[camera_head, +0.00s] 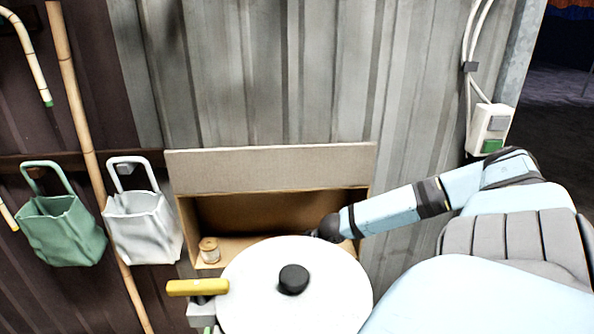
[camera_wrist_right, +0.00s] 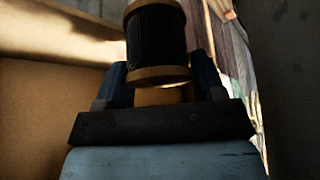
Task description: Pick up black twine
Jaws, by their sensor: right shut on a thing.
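The black twine (camera_wrist_right: 157,41) is a spool with black winding and tan wooden ends, seen close up in the right wrist view. My right gripper (camera_wrist_right: 160,82) is shut on it, with one blue finger on each side near its lower end. In the head view my right arm reaches in from the right to the open cardboard box (camera_head: 270,172). The right fingers and the black twine are hidden there behind the round white top. My left gripper is not in the head view.
A tan spool (camera_head: 209,250) stands in the box's left part. The round white top (camera_head: 255,300) with a black knob (camera_head: 293,279) is in front of the box. A yellow handle (camera_head: 197,287) sits beside it. Green (camera_head: 62,228) and white (camera_head: 143,228) bags hang left.

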